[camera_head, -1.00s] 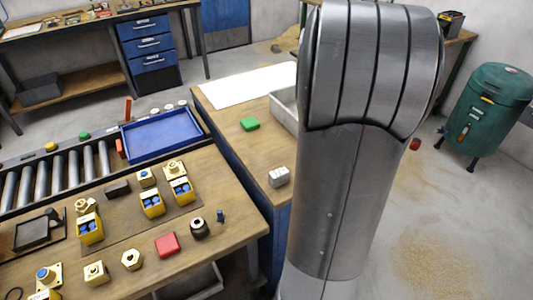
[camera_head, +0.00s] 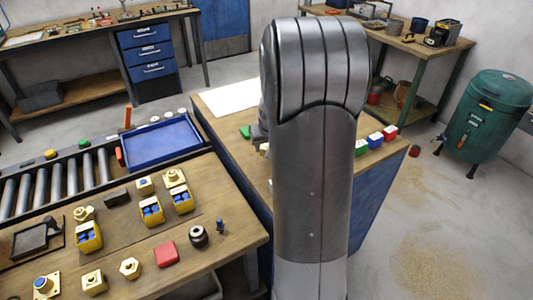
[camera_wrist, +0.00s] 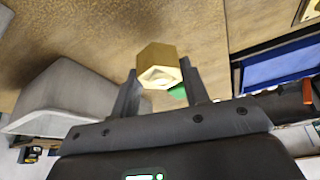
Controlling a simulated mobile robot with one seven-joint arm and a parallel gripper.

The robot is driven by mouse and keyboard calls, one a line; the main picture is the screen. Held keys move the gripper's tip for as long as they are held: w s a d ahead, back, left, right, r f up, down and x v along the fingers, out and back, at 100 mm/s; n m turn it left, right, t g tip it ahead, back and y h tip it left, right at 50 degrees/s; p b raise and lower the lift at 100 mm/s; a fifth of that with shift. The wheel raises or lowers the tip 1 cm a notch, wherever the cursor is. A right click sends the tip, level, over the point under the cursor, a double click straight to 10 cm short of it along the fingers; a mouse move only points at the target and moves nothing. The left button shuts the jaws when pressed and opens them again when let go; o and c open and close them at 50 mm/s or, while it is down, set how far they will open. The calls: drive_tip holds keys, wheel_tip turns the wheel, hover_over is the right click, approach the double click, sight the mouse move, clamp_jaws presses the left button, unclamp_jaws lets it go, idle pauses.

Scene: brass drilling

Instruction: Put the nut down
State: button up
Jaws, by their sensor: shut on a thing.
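In the wrist view, my gripper (camera_wrist: 160,70) is shut on a brass hexagonal nut (camera_wrist: 157,57), held between the fingertips with its hole facing the camera. A brown surface lies beyond the nut; I cannot tell the gap to it. In the head view, my arm hides the held nut and most of the gripper, which is over the blue-sided wooden bench near the green block (camera_head: 245,132). The green block also shows just behind the nut in the wrist view (camera_wrist: 178,92).
A grey bin (camera_wrist: 62,98) stands left in the wrist view. A blue tray (camera_head: 160,142) lies on the roller conveyor. The left bench (camera_head: 220,258) holds several brass parts.

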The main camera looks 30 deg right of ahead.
drive_tip(key=shift+f, duration=1.8)
drive_tip(key=shift+f, duration=0.1)
drive_tip(key=o, duration=1.2)
drive_tip(key=shift+o, duration=0.2)
drive_tip(key=v, duration=1.1)
drive_tip(key=s+a+r+n, duration=0.2)
drive_tip(key=s+a+r, duration=0.75)
drive_tip(key=a, duration=0.35)
drive_tip(key=s+a+n+t+y, duration=0.1)
drive_tip(key=s+a, duration=0.6)
drive_tip(key=s, duration=0.6)
drive_tip(key=shift+a, duration=0.35)
